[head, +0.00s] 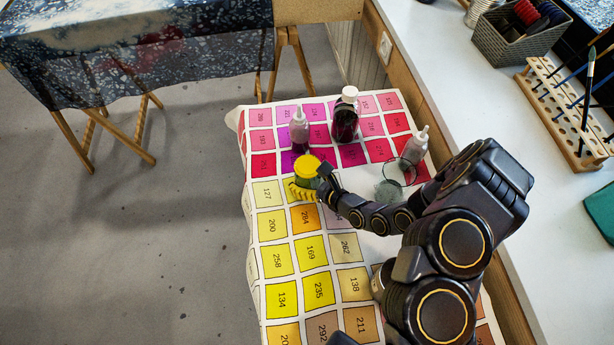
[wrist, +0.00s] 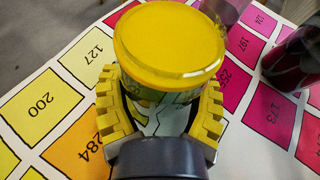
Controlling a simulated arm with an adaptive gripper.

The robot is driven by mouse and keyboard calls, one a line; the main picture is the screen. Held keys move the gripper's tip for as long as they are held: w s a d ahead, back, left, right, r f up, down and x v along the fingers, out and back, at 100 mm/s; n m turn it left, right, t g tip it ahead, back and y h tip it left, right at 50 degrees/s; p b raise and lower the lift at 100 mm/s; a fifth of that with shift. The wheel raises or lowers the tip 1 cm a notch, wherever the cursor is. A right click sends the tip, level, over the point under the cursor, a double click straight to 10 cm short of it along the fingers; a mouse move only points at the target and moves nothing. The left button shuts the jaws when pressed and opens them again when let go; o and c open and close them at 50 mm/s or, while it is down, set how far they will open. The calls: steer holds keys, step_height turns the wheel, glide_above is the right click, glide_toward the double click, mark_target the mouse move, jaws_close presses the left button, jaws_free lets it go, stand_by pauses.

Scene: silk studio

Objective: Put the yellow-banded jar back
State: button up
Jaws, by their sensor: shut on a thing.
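A jar with a yellow lid (head: 307,164) stands on the colour-chart cloth, near the border of the pink and yellow squares.
Behind the jar stand a dropper bottle (head: 299,130) and a dark magenta bottle (head: 345,118). To the right are a clear glass (head: 397,174) and another dropper bottle (head: 416,147). A white counter (head: 470,90) holds a basket (head: 516,38) and wooden rack (head: 563,112). Yellow squares in front-left are clear.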

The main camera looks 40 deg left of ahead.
steer(key=shift+f, duration=0.15)
steer(key=o, duration=1.1)
steer(key=shift+f, duration=0.1)
steer(key=shift+o, duration=0.2)
steer(key=shift+d+r, duration=0.1)
steer(key=shift+r, duration=0.15)
steer(key=v, duration=1)
steer(key=shift+d+r, duration=0.1)
steer(key=shift+d, duration=0.15)
steer(key=shift+s+d+r, duration=0.2)
steer(key=shift+d+r, duration=0.05)
steer(key=shift+d, duration=0.3)
